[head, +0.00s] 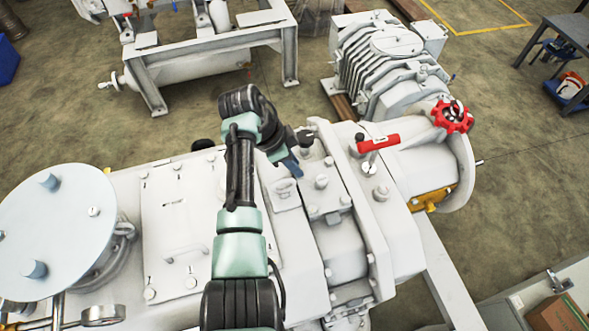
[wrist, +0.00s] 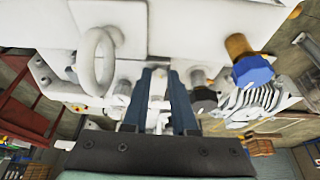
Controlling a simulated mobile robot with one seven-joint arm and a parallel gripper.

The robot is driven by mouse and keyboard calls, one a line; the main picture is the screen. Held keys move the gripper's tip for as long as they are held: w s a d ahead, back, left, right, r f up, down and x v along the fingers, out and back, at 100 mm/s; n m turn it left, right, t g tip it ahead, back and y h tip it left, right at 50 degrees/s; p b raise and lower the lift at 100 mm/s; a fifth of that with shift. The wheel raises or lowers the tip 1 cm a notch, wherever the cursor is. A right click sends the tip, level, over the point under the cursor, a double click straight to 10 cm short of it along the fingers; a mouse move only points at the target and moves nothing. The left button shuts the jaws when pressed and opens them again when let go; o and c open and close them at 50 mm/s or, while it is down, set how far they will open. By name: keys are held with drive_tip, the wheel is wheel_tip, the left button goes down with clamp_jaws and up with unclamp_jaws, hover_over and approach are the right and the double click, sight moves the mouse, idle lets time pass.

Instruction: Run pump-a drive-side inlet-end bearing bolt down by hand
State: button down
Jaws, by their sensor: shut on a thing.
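Pump-a, a white machine (head: 210,165), fills the middle of the head view. My gripper (head: 290,168) is low over its top, beside the ribbed bearing section and near a dark-topped fitting. In the wrist view, the two blue fingers of my gripper (wrist: 160,98) stand close together, shut on a pale grey metal piece (wrist: 158,86), which looks like the bolt. Its lower part and any threads are hidden, so I cannot tell how deep it sits. In the head view, my arm and fingers hide the held piece.
A red lever (head: 378,143) and a red handwheel (head: 453,116) stand to the right of my gripper. A lifting eye (wrist: 97,58) and a blue-headed brass fitting (wrist: 250,68) flank the fingers in the wrist view. A round flange (head: 55,220) is at left.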

drive_tip(key=shift+w+m+g+b, duration=0.2)
drive_tip(key=shift+m+g+b, duration=0.3)
drive_tip(key=shift+m+b, duration=0.8)
drive_tip(key=shift+r, duration=0.15)
drive_tip(key=c, duration=0.7)
unclamp_jaws()
drive_tip(key=v, duration=1.3)
drive_tip(key=shift+a, duration=0.1)
drive_tip(key=shift+w, duration=0.1)
